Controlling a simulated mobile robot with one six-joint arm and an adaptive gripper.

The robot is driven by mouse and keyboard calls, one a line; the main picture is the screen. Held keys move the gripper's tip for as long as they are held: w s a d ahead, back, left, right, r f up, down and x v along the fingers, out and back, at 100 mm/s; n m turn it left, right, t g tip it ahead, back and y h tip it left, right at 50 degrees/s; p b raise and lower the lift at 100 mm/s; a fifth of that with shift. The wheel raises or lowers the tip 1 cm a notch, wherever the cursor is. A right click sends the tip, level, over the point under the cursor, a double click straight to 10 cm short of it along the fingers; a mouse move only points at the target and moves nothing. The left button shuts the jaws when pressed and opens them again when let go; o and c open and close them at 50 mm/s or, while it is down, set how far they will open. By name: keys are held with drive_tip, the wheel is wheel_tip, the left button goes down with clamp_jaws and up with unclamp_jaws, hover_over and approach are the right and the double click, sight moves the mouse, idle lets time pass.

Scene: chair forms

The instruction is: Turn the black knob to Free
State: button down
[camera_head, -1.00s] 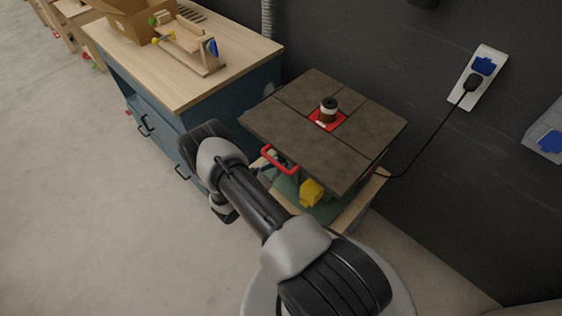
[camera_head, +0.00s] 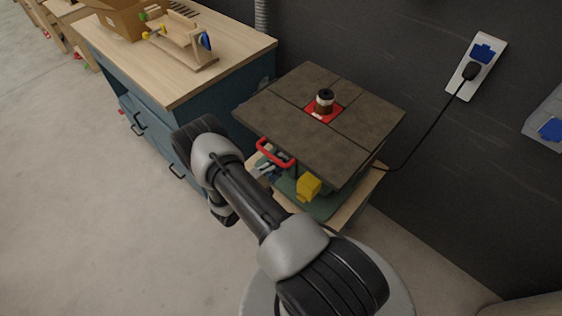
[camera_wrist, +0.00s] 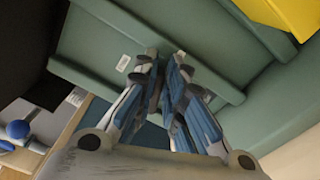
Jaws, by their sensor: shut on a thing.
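The machine has a dark square top (camera_head: 275,125) and a green body (camera_wrist: 235,85). My gripper (camera_wrist: 164,62) is up close against this green body, below the red handle (camera_head: 276,152). Its blue-padded fingers are drawn together at the tips, on what seems to be the black knob. The knob is hidden between the fingertips, and its markings and setting cannot be read. A small white label (camera_wrist: 123,63) is on the green body just left of the fingertips. In the head view the gripper (camera_head: 266,168) is small and partly covered.
A yellow part (camera_head: 309,187) sits on the machine's front, right of my gripper. A spindle with a black top (camera_head: 325,96) stands on the machine top. A blue workbench (camera_head: 215,125) stands close on the left. A black cable (camera_head: 430,135) runs to the wall socket.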

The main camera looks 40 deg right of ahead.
drive_tip(key=shift+s+f+m+b, duration=0.1)
drive_tip(key=shift+f+m+b, duration=0.2)
drive_tip(key=shift+m, duration=0.75)
drive_tip(key=shift+f+m+b, duration=0.2)
drive_tip(key=shift+m+b, duration=0.05)
drive_tip(key=shift+m, duration=0.8)
drive_tip(key=c, duration=1.7)
unclamp_jaws()
drive_tip(key=shift+o, duration=0.2)
drive_tip(key=s+a, duration=0.1)
drive_tip(key=a, duration=1.1)
drive_tip(key=shift+a, duration=0.1)
